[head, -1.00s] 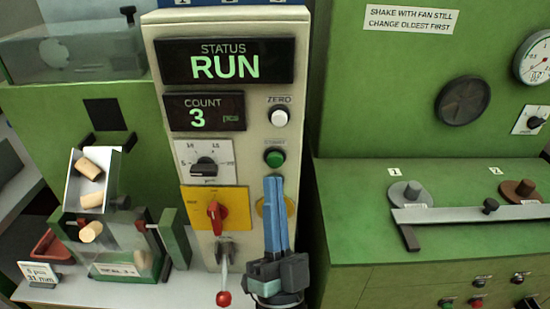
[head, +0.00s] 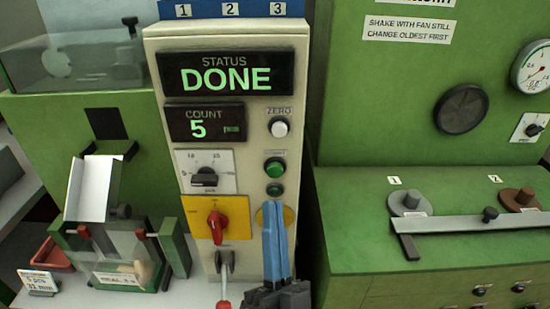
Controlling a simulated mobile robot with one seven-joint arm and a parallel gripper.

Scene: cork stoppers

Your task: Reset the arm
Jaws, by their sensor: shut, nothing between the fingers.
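My gripper (head: 275,240) is low in the head view, in front of the beige control panel (head: 237,150). Its two blue fingers point up and lie together, shut with nothing between them. The fingertips are just below a small green button and cover part of a yellow plate. Whether they touch the panel, I cannot tell. The status display (head: 237,79) reads DONE and the count display (head: 205,124) reads 5.
A red rotary switch (head: 217,221) and a red-tipped lever (head: 225,262) are left of my gripper. The white chute (head: 92,190) is empty. Corks (head: 125,268) lie in the clear bin below. A green bench with a metal bar (head: 465,223) stands right.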

